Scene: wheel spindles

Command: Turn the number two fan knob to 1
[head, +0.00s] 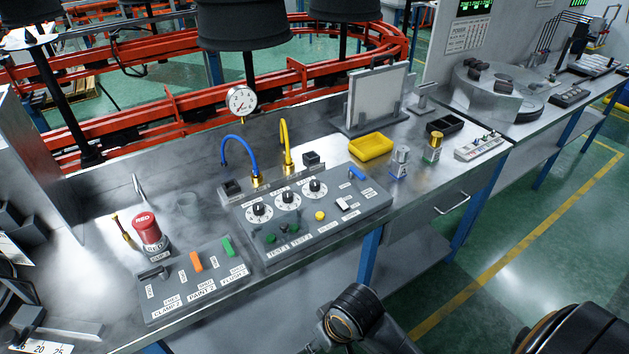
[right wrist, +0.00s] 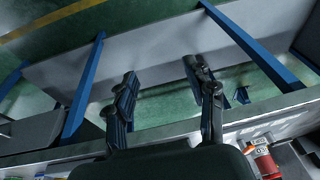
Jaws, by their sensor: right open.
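A grey control panel (head: 330,225) on the bench carries a row of three black knobs on white dials: a left knob (head: 258,208), a middle knob (head: 288,197) and a right knob (head: 316,186). Their numbers and pointer settings are too small to read, so I cannot tell which is the number two fan knob. My right gripper (right wrist: 163,78) is open and empty in the right wrist view, with its two fingers apart near the bench's front edge. It touches no knob. My left gripper is not in view.
A lower panel (head: 195,290) with orange and green switches lies at the left, beside a red-topped can (head: 147,230). Blue (head: 238,143) and yellow (head: 284,135) hoses rise behind the knobs. A yellow tray (head: 370,147) and small jars stand to the right.

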